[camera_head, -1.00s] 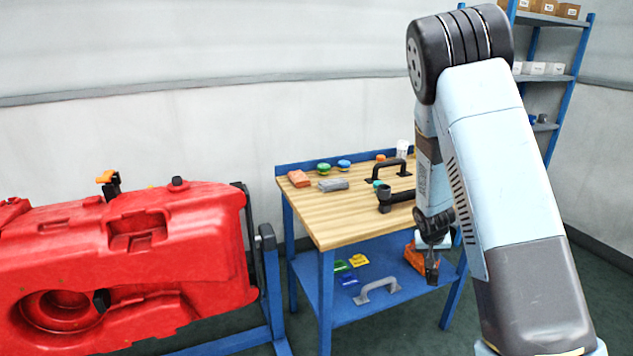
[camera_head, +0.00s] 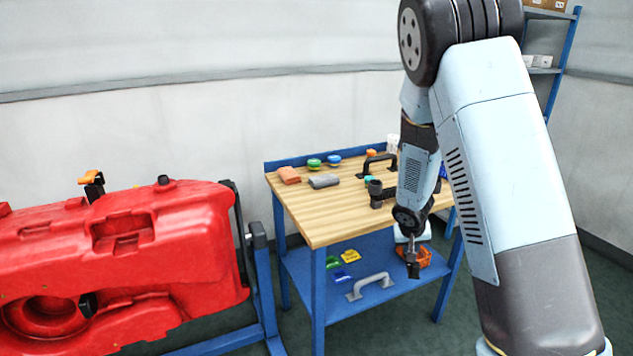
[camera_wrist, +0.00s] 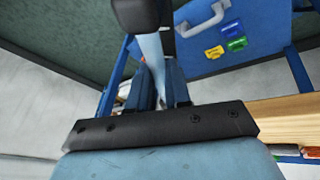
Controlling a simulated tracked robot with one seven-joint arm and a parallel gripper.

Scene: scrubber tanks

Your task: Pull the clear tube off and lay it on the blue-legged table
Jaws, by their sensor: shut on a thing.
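My gripper (camera_head: 412,265) hangs low in front of the right part of the blue-legged table (camera_head: 310,222), below its wooden top in the picture. In the wrist view my gripper (camera_wrist: 158,80) is shut on a pale, see-through bluish strip (camera_wrist: 152,50), which looks like the clear tube. It runs between the fingers towards a dark rounded piece at the top edge. In the head view the tube is too small to make out. The red tank (camera_head: 120,255) stands at the left, well apart from my gripper.
The table top holds an orange block (camera_head: 289,175), a grey block (camera_head: 323,181), green (camera_head: 314,163) and blue (camera_head: 334,161) knobs and black handles (camera_head: 378,165). The front left of the top is bare. The lower shelf holds a grey handle (camera_head: 370,286) and small coloured pieces.

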